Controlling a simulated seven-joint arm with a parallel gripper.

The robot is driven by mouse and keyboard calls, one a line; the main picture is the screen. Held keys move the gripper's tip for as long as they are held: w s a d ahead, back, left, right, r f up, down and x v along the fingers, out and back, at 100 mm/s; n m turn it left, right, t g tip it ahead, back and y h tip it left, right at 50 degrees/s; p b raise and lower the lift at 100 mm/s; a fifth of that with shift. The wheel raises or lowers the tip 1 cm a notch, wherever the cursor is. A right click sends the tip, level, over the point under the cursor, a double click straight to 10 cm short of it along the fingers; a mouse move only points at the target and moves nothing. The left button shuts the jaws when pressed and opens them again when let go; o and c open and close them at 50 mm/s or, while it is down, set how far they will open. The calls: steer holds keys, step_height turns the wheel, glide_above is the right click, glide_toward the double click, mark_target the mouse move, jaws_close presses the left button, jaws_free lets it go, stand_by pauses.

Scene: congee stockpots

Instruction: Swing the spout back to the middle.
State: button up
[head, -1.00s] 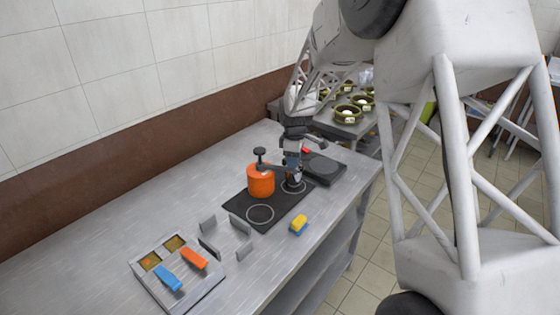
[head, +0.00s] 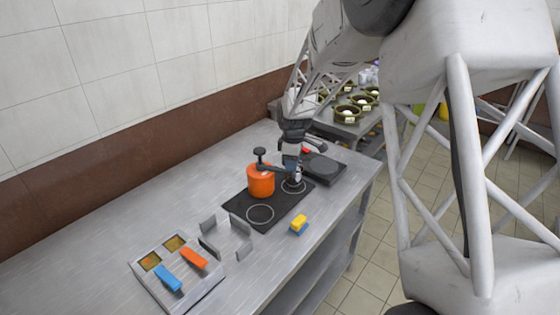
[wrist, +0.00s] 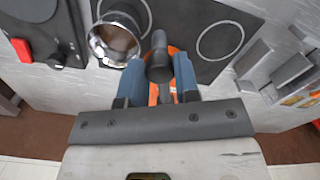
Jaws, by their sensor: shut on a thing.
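An orange pot (head: 261,182) stands on the black hob, with a dark knob above it. A dark bar that looks like the spout (head: 271,168) runs from the pot's top toward my gripper (head: 290,166). In the wrist view my gripper's blue fingers (wrist: 159,82) are shut on a dark grey cylindrical piece of the spout (wrist: 159,52). The orange pot shows behind it, mostly hidden. A small shiny steel vessel (wrist: 112,42) stands beside the fingers on a hob ring. How the spout joins the pot is unclear.
The black hob (head: 239,208) has ringed zones. A dark appliance (head: 324,168) with a round plate stands beyond it. Metal brackets (head: 240,226), a yellow-blue sponge (head: 299,225) and a tray (head: 147,287) with blue and orange pieces lie nearer. The left counter is bare.

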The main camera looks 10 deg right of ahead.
steer(key=shift+s, duration=0.15)
steer(key=shift+s+a, duration=0.5)
steer(key=shift+s, duration=0.3)
steer(key=shift+s+a, duration=0.65)
steer(key=shift+s, duration=0.05)
stand_by(0.4)
steer(key=o, duration=0.5)
